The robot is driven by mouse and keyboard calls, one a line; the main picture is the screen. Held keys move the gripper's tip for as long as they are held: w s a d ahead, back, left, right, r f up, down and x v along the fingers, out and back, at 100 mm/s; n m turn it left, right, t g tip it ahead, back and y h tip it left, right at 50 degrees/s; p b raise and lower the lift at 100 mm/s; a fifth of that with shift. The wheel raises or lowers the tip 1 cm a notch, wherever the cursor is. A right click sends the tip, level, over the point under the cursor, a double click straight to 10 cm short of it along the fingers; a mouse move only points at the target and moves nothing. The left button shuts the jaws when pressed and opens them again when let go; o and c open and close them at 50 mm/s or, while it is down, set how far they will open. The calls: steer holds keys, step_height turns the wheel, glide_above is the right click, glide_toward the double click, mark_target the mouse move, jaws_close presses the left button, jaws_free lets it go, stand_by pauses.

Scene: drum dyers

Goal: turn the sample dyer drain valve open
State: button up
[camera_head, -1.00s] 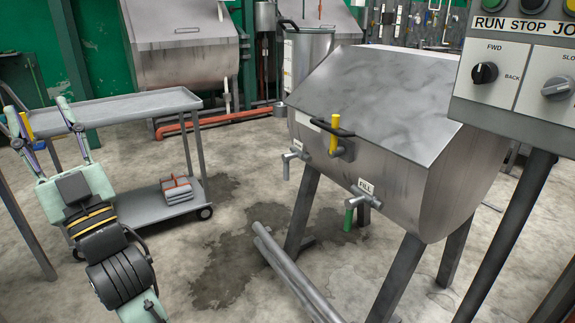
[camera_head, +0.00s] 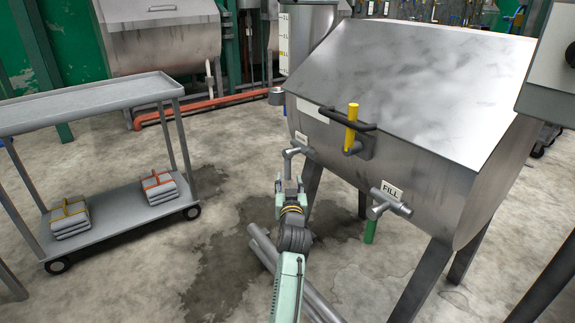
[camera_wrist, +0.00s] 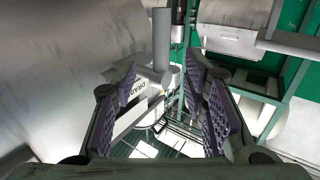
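The sample dyer (camera_head: 400,160) is a steel drum on dark legs with a sloped lid. Its drain valve (camera_head: 295,151) is a grey tap at the lower left of the front. In the wrist view, the valve's grey bar (camera_wrist: 161,40) stands upright beyond the fingertips, beside the DRAIN label (camera_wrist: 132,92). My gripper (camera_head: 290,186) is just below and in front of the valve in the head view. In the wrist view, my gripper (camera_wrist: 160,72) has its purple-padded fingers wide apart with nothing clamped. Whether a finger touches the valve cannot be told.
A FILL valve (camera_head: 385,203) with a green spout sits to the right. A yellow-handled lid latch (camera_head: 351,128) is above. A grey trolley (camera_head: 95,105) with folded cloths stands left. Pipes (camera_head: 285,270) lie on the floor below. A control box (camera_head: 550,85) is at far right.

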mark_target(288, 168)
steer(key=w, duration=0.9)
steer(key=shift+w+a+r, duration=0.1)
steer(key=shift+w+a, duration=0.15)
steer(key=shift+c, duration=0.2)
jaws_close()
stand_by(0.3)
